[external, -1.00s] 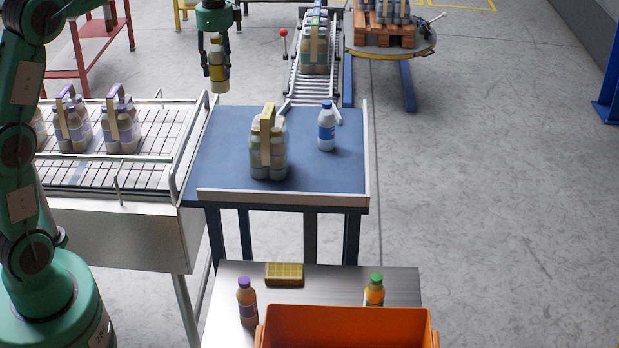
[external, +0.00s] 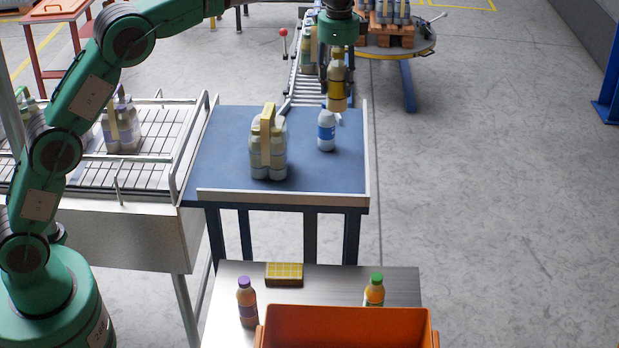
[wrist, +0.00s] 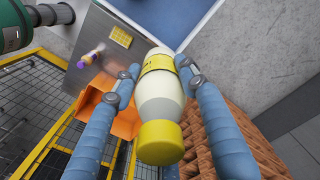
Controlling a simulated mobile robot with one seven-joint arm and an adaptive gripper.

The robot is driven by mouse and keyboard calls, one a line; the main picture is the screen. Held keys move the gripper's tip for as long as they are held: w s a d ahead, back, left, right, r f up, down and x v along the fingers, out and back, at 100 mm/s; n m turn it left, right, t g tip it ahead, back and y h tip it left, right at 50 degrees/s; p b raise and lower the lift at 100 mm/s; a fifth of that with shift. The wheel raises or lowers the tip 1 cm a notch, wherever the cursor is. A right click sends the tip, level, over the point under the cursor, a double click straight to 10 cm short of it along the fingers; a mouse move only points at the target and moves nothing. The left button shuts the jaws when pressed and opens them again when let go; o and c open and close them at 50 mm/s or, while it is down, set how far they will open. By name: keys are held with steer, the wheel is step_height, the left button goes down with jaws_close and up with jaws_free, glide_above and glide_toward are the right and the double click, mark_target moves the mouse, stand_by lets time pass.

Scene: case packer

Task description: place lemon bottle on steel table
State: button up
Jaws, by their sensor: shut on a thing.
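The lemon bottle (external: 337,88), pale with a yellow cap and yellow label, hangs upright in my gripper (external: 337,62), above the far right of the blue table. In the wrist view the lemon bottle (wrist: 160,105) sits between the two blue fingers of my gripper (wrist: 158,80), which is shut on it. The steel table (external: 330,284) stands at the front, below the blue table; in the wrist view the steel table (wrist: 102,45) shows at upper left.
A blue-labelled bottle (external: 326,132) stands on the blue table (external: 225,150) beside a bottle pack (external: 268,150). Bare steel shows between the bottles.

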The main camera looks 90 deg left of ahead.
steer(key=w+d+f+p, duration=0.1)
steer(key=w+d, duration=1)
steer(key=d, duration=0.2)
steer(key=w+d+f, duration=0.1)
steer(key=w+d, duration=0.9)
steer(key=d, duration=0.4)
step_height(320, 180, down, 36)
steer(key=shift+w+a+r, duration=0.15)
steer(key=shift+w+a, duration=0.05)
steer(key=shift+a, duration=0.15)
step_height(320, 180, down, 6)
steer(key=shift+p, duration=0.45)
steer(key=shift+f+p, duration=0.3)
steer(key=shift+f, duration=1.7)
steer(key=shift+f, duration=0.1)
